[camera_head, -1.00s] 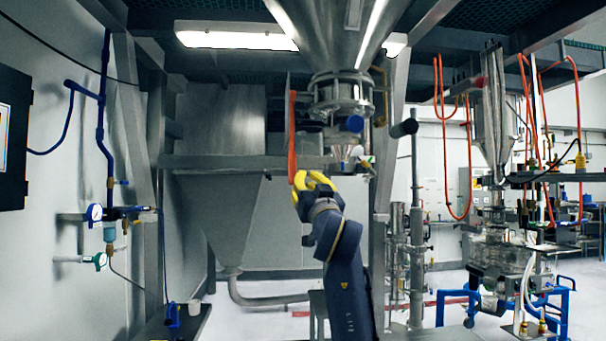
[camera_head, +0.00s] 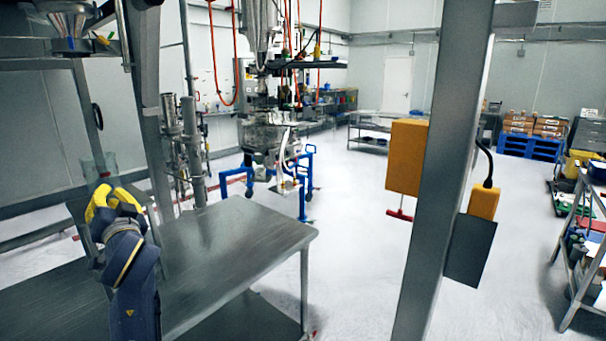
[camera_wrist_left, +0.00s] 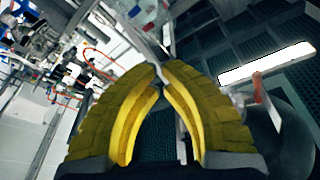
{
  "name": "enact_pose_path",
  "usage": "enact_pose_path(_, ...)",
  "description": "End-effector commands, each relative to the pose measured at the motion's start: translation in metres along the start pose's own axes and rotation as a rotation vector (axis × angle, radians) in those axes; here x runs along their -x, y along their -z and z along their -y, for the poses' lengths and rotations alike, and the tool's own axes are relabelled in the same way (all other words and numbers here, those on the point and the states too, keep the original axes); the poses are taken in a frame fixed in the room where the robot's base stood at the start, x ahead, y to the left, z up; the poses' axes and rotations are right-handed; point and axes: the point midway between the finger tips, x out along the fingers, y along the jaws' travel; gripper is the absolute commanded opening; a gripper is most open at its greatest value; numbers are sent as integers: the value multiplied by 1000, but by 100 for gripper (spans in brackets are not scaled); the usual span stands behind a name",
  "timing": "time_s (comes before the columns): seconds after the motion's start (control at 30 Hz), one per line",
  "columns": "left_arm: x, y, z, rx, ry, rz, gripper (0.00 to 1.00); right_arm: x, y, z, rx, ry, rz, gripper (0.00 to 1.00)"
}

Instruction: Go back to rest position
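My left gripper (camera_head: 115,200), with yellow ribbed fingers on a dark blue arm, is raised at the left of the head view, in front of the grey metal table. In the left wrist view its fingers (camera_wrist_left: 161,70) arch inward and their tips come together, with a dark gap lower down between them. I see nothing held between the tips. A pale see-through container (camera_head: 98,166) shows just behind the fingers in the head view; I cannot tell its distance from them. My right gripper is not in view.
The bare metal table (camera_head: 235,235) lies right of my left gripper. A grey post (camera_head: 440,180) with an orange box (camera_head: 407,157) stands further right. The hopper outlet (camera_head: 70,30) is at the upper left. Open pale floor lies beyond the table.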

Motion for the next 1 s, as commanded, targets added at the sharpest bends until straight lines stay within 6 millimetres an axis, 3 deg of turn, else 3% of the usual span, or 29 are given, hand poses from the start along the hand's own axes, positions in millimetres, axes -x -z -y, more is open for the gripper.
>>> enact_pose_path(0.03, 12, -22, -18, -35, -39, 21, 0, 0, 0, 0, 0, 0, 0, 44)
enact_pose_path(0.2, 55, -86, -66, -138, -164, 84, 0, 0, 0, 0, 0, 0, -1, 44)
enact_pose_path(0.5, 153, -199, -124, -312, -394, 206, 0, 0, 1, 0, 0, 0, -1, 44)
enact_pose_path(0.8, 273, -303, -144, -469, -632, 340, 0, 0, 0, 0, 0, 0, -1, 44)
enact_pose_path(1.0, 341, -348, -139, -544, -758, 414, 0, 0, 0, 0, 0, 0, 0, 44)
